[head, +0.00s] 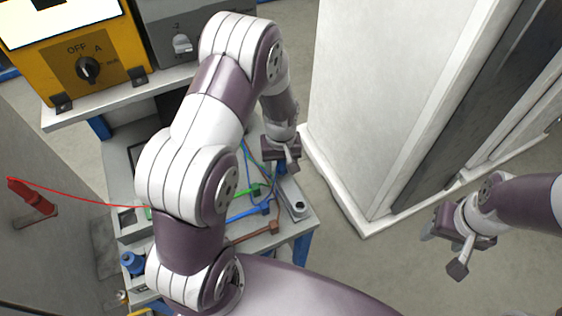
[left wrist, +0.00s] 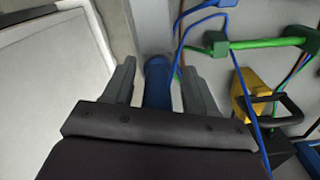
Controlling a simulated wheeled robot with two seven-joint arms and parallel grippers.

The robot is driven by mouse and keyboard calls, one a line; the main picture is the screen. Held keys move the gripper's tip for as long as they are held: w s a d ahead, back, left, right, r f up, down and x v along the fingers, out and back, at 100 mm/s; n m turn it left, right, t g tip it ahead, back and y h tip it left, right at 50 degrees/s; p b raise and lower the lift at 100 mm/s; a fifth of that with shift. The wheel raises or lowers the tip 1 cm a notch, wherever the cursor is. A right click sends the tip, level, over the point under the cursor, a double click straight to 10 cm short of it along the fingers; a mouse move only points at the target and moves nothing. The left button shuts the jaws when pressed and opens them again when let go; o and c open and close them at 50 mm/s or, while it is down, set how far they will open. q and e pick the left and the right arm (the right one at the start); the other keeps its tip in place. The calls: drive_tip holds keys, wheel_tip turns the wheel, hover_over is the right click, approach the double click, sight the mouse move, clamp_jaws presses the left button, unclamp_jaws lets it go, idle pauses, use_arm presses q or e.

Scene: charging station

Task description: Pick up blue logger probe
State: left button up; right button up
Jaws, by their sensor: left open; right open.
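The blue logger probe appears as a blue cylinder (left wrist: 157,82) in the left wrist view, between the two fingers of my left gripper (left wrist: 159,72). Gaps show on both sides of it, so the fingers are open and not closed on it. In the head view my left gripper (head: 286,156) hangs over the far end of a grey holder (head: 292,197) on the bench. It hides most of the probe there; only a little blue shows below the fingers. My right gripper (head: 460,250) is open and empty at the right, over the floor.
Green (head: 252,190) and blue (head: 249,212) cable leads lie left of the holder. A yellow clamp-like part (left wrist: 252,92) with a black handle is at the right in the wrist view. A tall white cabinet (head: 365,100) stands close to the bench's right.

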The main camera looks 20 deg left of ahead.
use_arm(q)
drive_tip(key=shift+w+f, duration=0.2)
drive_tip(key=shift+f, duration=0.05)
clamp_jaws()
